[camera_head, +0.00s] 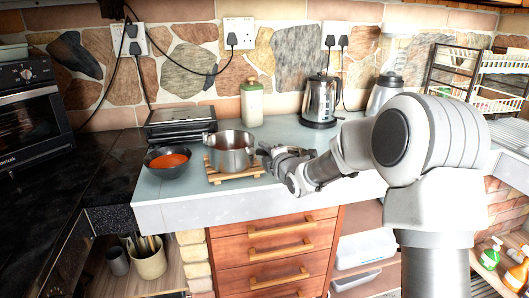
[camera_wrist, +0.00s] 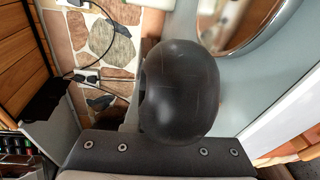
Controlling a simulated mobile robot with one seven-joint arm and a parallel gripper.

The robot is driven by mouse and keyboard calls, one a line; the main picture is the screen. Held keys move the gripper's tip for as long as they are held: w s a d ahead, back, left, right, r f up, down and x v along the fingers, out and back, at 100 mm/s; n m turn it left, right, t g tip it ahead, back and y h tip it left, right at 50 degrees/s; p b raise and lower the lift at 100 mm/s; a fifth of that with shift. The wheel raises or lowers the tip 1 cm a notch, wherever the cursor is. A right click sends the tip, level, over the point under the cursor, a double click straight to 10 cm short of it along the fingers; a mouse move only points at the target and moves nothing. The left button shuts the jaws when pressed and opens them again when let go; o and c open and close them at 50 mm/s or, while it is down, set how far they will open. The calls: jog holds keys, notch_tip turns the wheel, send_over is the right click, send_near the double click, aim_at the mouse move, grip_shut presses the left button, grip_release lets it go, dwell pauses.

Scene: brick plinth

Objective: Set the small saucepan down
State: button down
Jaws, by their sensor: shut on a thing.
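The small metal saucepan (camera_head: 231,155) is upright at the wooden slatted trivet (camera_head: 237,177) on the pale worktop. I cannot tell whether its base touches the slats or hangs just above them. My gripper (camera_head: 267,157) is at the pan's right side, shut on its handle, which is mostly hidden by the fingers in the head view. In the wrist view the shiny pan (camera_wrist: 238,22) shows at the top right, and a dark rounded shape, probably the handle's end, fills the middle and hides the fingertips.
A dark bowl of red food (camera_head: 168,162) stands close to the left of the trivet. Behind are a black grill (camera_head: 180,122), a pale green canister (camera_head: 252,104) and a kettle (camera_head: 320,101). The worktop's front edge is close. Some clear worktop lies between pan and kettle.

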jog(key=shift+r, duration=0.2)
jog(key=shift+f+b, duration=0.2)
jog(key=shift+b, duration=0.1)
jog(key=c, duration=0.7)
grip_release()
jog(key=shift+c, duration=0.2)
jog(key=shift+r+p, duration=0.2)
jog(key=shift+p, duration=0.2)
jog(key=v, duration=1.2)
